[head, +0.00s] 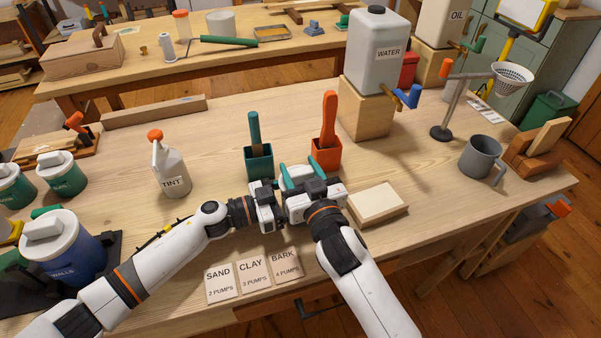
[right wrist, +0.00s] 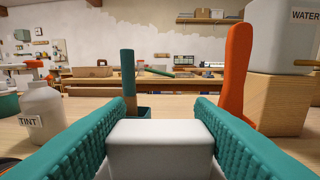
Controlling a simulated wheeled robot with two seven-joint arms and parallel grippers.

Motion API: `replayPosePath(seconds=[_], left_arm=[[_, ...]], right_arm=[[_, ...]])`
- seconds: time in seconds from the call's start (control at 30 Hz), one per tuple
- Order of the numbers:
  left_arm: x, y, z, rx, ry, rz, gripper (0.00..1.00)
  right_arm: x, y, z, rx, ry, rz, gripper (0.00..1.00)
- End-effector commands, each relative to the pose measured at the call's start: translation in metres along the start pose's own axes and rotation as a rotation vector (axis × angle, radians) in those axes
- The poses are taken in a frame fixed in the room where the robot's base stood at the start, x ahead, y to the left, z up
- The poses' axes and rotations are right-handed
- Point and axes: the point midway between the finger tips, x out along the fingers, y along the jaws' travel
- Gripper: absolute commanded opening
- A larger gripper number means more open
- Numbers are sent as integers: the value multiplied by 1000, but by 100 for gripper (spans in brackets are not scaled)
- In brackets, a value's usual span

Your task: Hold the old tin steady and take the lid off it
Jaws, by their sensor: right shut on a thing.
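The old tin is mostly hidden behind my two grippers at the middle of the bench. A bit of its white lid (head: 297,170) shows between the teal fingers of my right gripper (head: 301,176). In the right wrist view the lid's white block handle (right wrist: 160,148) sits between the two ribbed teal fingers, which are shut on it. My left gripper (head: 264,204) is right beside the right one, at the tin's left side. Its fingers are hidden, so I cannot tell whether it grips the tin. I cannot tell if the lid is seated or raised.
A teal pot (head: 258,162) and an orange pot (head: 327,155) stand just behind the grippers. A cream block (head: 378,202) lies to the right. A TINT bottle (head: 171,178), a blue WALLS tin (head: 72,254) and label cards (head: 254,273) are around.

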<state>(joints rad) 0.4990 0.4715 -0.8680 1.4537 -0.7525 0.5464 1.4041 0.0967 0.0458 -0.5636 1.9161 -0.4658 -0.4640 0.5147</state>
Motion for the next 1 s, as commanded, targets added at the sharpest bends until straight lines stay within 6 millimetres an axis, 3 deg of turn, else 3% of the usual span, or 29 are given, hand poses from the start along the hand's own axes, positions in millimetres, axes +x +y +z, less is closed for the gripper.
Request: replayPosePath(seconds=[0.37,0.7,0.97,1.0], left_arm=[[0,0,0,0,0,1,32],[0,0,0,0,0,1,32],[0,0,0,0,0,0,32],[0,0,0,0,0,0,77]], right_arm=[[0,0,3,0,0,0,21],[0,0,39,1,-2,1,21],[0,0,42,0,1,0,21],[0,0,42,0,1,0,21]])
